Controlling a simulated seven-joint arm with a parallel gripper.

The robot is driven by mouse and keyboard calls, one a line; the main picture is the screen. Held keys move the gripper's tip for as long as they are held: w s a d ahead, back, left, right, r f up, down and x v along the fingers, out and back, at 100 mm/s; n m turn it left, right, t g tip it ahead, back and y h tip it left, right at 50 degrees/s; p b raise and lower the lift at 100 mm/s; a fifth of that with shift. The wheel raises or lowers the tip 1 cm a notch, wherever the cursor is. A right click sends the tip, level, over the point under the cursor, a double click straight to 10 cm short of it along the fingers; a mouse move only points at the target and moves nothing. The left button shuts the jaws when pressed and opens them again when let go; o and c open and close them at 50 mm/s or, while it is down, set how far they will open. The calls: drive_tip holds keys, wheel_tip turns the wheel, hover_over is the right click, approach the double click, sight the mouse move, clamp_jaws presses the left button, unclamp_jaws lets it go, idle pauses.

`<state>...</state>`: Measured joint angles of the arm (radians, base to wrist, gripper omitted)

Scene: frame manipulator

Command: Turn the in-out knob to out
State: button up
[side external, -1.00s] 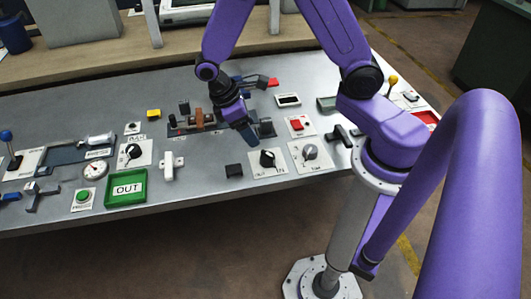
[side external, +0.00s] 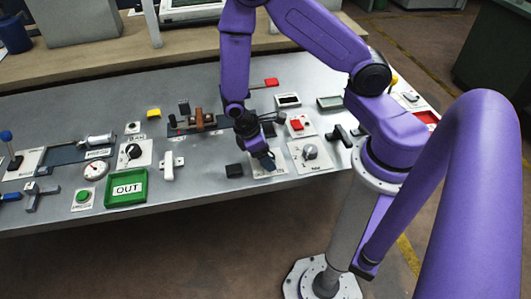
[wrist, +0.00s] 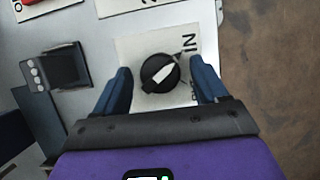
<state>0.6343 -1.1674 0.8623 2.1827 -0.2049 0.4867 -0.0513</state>
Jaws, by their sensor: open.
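The in-out knob (wrist: 160,73) is a round black dial with a white pointer on a white plate. In the wrist view its pointer slants to the upper right, on the side of the letters IN; the rest of the lettering is partly covered by my right finger. My gripper (wrist: 160,66) is open, with one blue finger on each side of the knob and gaps between fingers and knob. In the side view my gripper (side external: 266,164) is over the knob's plate (side external: 269,174) and hides the knob.
A red switch (side external: 298,124) is behind, and a green OUT tray (side external: 127,189) lies farther left. The panel's front edge is close.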

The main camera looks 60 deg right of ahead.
drive_tip(key=shift+c, duration=0.3)
drive_tip(key=c, duration=1)
drive_tip(key=m+y, duration=0.1)
drive_tip(key=m, duration=0.2)
drive_tip(key=shift+d+m+g, duration=0.1)
drive_tip(key=shift+m+g, duration=0.2)
drive_tip(key=shift+g, duration=0.1)
drive_tip(key=m+y, duration=0.1)
drive_tip(key=m, duration=0.2)
drive_tip(key=shift+w+m+y, duration=0.1)
drive_tip(key=shift+m+y, duration=0.2)
drive_tip(key=m, duration=0.2)
drive_tip(key=m+y, duration=0.1)
drive_tip(key=m, duration=0.1)
drive_tip(key=m+y, duration=0.1)
drive_tip(key=m, duration=0.1)
drive_tip(key=shift+d+m, duration=0.25)
drive_tip(key=shift+m, duration=0.05)
drive_tip(key=shift+y, duration=0.3)
drive_tip(key=o, duration=1.1)
drive_tip(key=shift+c, duration=0.2)
